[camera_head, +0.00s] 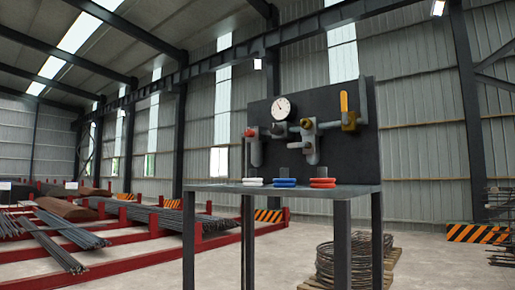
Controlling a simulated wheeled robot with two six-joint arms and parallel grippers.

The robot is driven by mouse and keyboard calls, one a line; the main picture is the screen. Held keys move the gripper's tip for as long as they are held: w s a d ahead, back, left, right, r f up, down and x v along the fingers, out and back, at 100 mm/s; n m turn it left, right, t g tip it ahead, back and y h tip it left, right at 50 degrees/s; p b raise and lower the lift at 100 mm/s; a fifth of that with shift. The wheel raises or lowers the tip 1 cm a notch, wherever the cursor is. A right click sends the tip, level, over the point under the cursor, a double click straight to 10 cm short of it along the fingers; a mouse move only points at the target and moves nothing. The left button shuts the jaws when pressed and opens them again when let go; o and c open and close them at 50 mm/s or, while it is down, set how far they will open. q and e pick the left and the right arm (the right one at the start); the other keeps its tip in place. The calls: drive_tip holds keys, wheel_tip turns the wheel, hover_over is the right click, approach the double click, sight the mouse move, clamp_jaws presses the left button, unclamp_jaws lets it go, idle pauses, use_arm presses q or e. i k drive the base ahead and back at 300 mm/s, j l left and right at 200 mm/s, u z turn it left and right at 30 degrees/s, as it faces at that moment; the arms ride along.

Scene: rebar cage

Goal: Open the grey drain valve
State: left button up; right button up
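A dark panel (351,160) stands upright at the back of a grey table (300,189). A yellow lever (344,101) stands upright on a yellow valve body at the right. A round white gauge (281,108) sits at the upper left of the panel. The grey drain valve cannot be told apart with certainty from the other grey fittings at this size. Neither gripper is in view.
White, blue and red ring stacks (285,182) lie along the tabletop. Coiled wire (325,262) sits on a pallet under and behind the table's right side. Red racks with steel bars (125,225) stand left. Bare floor lies left of the table.

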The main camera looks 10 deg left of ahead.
sight(294, 145)
drive_tip(key=u, duration=1.4)
drive_tip(key=i+u, duration=0.25)
drive_tip(key=i, duration=3.45)
